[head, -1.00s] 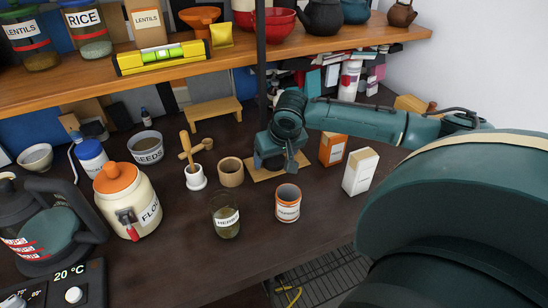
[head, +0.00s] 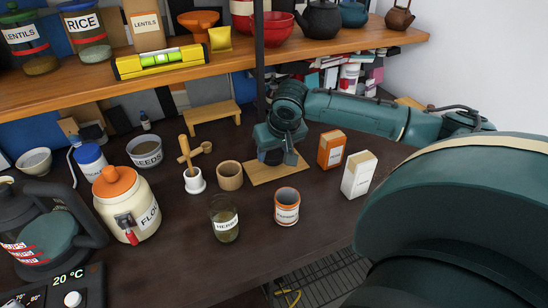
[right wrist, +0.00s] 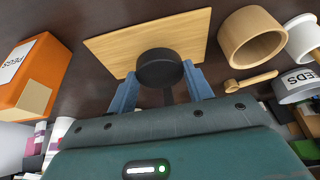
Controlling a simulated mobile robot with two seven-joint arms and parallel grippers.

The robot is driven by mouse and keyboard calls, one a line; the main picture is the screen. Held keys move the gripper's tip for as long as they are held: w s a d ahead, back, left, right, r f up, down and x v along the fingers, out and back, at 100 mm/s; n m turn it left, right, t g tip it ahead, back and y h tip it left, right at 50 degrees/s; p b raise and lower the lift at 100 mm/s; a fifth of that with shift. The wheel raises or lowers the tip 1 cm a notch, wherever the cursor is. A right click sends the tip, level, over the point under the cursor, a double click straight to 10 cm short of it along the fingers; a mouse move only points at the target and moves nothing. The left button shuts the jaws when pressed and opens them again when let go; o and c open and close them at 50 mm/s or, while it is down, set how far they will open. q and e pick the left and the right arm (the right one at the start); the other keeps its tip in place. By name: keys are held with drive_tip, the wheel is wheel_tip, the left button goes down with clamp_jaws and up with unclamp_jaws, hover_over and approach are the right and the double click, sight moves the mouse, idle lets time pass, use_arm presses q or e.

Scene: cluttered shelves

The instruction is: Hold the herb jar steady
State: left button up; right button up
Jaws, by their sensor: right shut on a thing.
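The herb jar (head: 225,222), a clear glass jar with dark contents and a white HERBS label, stands upright on the dark counter in the head view. No gripper touches it. My right gripper (head: 272,156) is farther back and to the right of it, over a wooden board (head: 278,175). In the right wrist view, the right gripper (right wrist: 161,80) has its blue fingers shut on a black round object (right wrist: 160,68) at the board (right wrist: 110,45). I cannot tell whether this object touches the board. My left gripper is not in view.
A wooden cup (head: 230,176) and a white mortar (head: 194,182) stand behind the jar. An orange-rimmed can (head: 287,208) stands to its right. Orange (head: 331,150) and white (head: 359,175) boxes stand right of the board. The counter in front of the jar is clear.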

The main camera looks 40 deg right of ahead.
sight(274, 155)
wheel_tip(274, 155, up, 7)
drive_tip(key=shift+r, duration=0.1)
idle(0.3)
